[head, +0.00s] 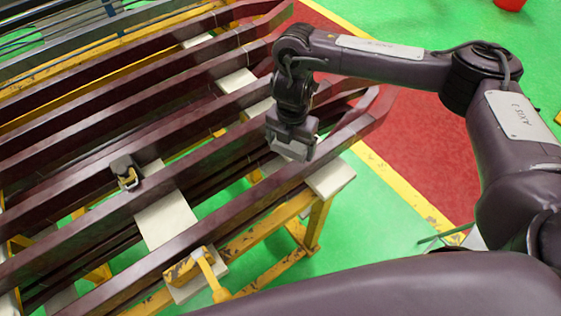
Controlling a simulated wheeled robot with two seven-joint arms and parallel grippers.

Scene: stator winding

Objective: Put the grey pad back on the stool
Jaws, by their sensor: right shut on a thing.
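My right gripper (291,143) reaches down over the near ends of the dark red bars, at the picture's upper middle. It is shut on a pale grey pad (293,151), of which only a part shows between the fingers and the bars. I cannot tell whether the pad touches the bar below it. A yellow stand (316,225) with worn paint, which looks like the stool, is below and right of the gripper. A pale pad (331,179) lies on its top by the outermost bar. My left gripper is not in view.
Long dark red bars (100,225) run diagonally over yellow supports. Other pale pads (166,219) lie among them. A yellow bracket (207,268) stands at the near edge. Red floor (425,140) is clear beyond.

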